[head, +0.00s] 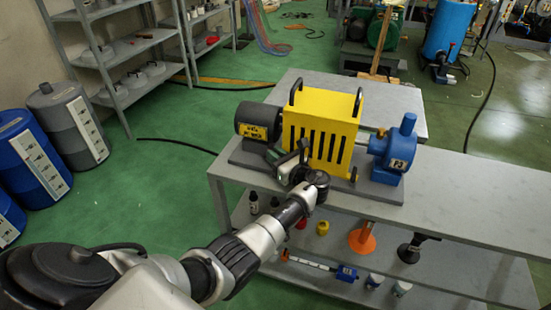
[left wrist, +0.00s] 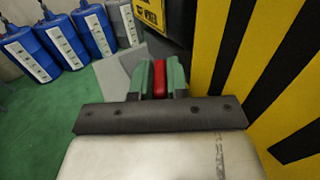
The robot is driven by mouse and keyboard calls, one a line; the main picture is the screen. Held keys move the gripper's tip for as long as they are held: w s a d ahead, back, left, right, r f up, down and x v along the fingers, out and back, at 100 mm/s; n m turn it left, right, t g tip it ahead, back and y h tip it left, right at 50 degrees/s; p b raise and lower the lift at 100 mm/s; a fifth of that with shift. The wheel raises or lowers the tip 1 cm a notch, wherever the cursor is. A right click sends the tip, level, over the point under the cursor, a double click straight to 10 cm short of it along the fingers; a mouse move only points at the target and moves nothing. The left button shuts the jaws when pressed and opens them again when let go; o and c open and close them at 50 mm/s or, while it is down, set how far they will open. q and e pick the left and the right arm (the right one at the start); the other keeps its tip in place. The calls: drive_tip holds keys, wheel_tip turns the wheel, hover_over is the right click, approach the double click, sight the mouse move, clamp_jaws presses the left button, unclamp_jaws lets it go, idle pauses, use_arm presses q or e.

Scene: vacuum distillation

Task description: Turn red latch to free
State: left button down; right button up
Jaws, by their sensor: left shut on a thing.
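The red latch (left wrist: 159,78) shows in the left wrist view as a narrow red strip between the two green-grey fingers of my left gripper (left wrist: 160,82). The gripper is shut on it. In the head view my left gripper (head: 283,160) is at the near side of the yellow slotted guard (head: 345,105), close to its lower left, and the latch is hidden there behind my wrist. The yellow and black guard wall (left wrist: 262,70) fills the right of the left wrist view. My right gripper is not in view.
A dark motor (head: 258,121) stands left of the guard and a blue pump (head: 393,150) stands right of it. All sit on a grey bench (head: 460,190). A lower shelf holds bottles and an orange funnel (head: 362,238). Blue and grey drums (head: 35,155) stand at left.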

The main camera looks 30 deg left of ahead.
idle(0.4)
use_arm(q)
drive_tip(key=c, duration=1.1)
unclamp_jaws()
